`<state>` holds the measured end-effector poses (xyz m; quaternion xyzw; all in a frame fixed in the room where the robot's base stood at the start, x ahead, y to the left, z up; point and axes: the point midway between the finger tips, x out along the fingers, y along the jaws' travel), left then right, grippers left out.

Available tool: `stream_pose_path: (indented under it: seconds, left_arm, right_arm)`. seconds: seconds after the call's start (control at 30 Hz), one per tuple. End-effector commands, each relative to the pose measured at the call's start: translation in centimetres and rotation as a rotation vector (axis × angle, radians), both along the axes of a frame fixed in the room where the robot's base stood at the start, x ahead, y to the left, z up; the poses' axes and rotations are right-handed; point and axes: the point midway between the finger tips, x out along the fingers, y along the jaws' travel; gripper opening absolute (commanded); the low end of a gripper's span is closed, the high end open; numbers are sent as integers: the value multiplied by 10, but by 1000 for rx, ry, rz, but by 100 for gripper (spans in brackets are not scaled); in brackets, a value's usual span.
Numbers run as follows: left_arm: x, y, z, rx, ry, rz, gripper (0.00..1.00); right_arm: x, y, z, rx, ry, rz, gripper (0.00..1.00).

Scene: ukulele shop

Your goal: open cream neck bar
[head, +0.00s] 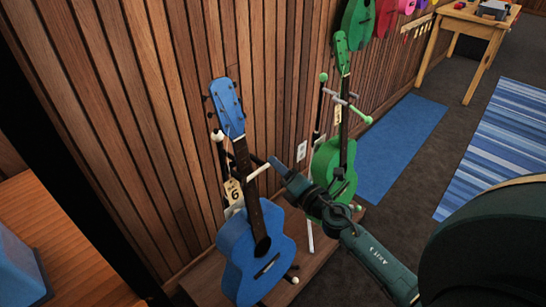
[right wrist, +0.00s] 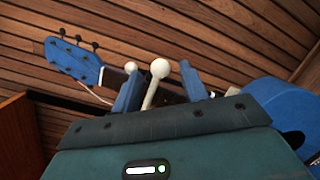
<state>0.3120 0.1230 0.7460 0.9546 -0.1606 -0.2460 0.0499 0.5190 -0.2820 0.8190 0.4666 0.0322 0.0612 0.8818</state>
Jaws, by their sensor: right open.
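The cream neck bar (head: 258,172) belongs to the stand of the blue ukulele (head: 258,245) and passes across the front of its neck. In the right wrist view the cream bar (right wrist: 151,94) ends in a round cream ball, between the two fingers. My right gripper (head: 279,167) is open, with its fingertips at the bar's end, right of the blue ukulele's neck. It also shows in the right wrist view (right wrist: 160,90), where I cannot tell whether a finger touches the bar. A second cream ball (right wrist: 131,68) shows behind it. My left gripper is not in view.
A green ukulele (head: 325,163) on a stand with a green bar (head: 347,106) is close behind my right arm. Both stands are on a wooden platform (head: 205,284) against the slatted wall (head: 180,120). A numbered tag (head: 234,193) hangs by the blue neck.

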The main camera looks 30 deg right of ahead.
Motion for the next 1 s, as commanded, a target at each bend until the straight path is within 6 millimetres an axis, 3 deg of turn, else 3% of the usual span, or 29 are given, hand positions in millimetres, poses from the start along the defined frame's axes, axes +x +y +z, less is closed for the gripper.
stream_pose_path:
  seconds: [0.23, 0.6, 1.0]
  left_arm:
    - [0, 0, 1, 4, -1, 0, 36]
    - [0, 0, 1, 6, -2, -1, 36]
    - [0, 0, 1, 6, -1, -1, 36]
  right_arm:
    - [32, 5, 0, 1, -1, 1, 44]
    - [37, 6, -1, 1, 1, 1, 44]
    - [37, 6, -1, 1, 1, 1, 12]
